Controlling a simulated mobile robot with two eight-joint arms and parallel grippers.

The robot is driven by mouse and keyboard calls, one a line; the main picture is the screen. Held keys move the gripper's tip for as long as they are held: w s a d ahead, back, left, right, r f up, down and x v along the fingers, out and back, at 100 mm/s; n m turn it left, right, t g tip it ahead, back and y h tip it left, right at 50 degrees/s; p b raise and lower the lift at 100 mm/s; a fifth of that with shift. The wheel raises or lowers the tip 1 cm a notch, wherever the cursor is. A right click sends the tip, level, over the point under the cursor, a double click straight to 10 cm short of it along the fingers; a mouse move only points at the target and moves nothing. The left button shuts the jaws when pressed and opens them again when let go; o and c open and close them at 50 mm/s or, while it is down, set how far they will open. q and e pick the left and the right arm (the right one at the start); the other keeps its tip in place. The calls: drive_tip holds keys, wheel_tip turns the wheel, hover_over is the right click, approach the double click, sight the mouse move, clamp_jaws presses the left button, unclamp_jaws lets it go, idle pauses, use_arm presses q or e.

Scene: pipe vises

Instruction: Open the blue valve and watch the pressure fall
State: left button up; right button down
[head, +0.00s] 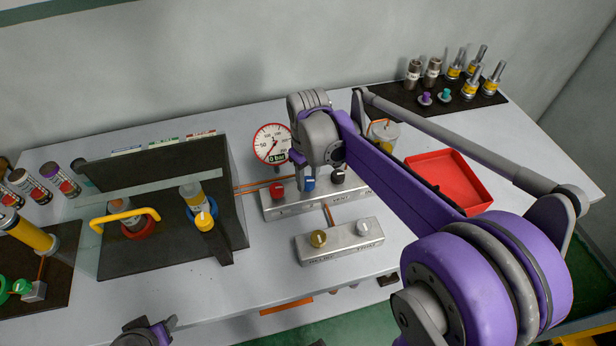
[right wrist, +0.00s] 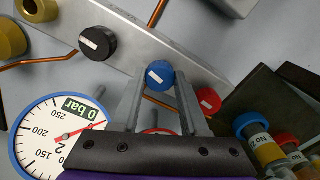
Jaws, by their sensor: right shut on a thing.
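The blue valve knob (head: 309,184) stands on the back metal valve block (head: 287,207), between a red knob (head: 277,191) and a black knob (head: 338,175). My right gripper (head: 303,177) reaches down over it and is shut on it. The right wrist view shows the blue knob (right wrist: 160,75) between the two fingertips (right wrist: 160,88). The round pressure gauge (head: 271,142) is just behind the block; its small display reads 0 bar, also in the right wrist view (right wrist: 80,106). My left gripper (head: 146,333) is at the bottom edge, partly cut off; its opening is unclear.
A front block (head: 342,242) carries a brass and a grey knob. A dark case with clear guard (head: 160,165) and yellow handles stands left. A red tray (head: 452,176) lies right, with metal fittings on a dark mat (head: 415,100) behind. The front table strip is mostly clear.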

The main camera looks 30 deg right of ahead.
sight(308, 181)
drive_tip(key=shift+c, duration=2.1)
unclamp_jaws()
drive_tip(key=shift+r, duration=0.1)
wheel_tip(308, 181, up, 11)
drive_tip(key=shift+p, duration=0.4)
drive_tip(key=shift+f, duration=0.2)
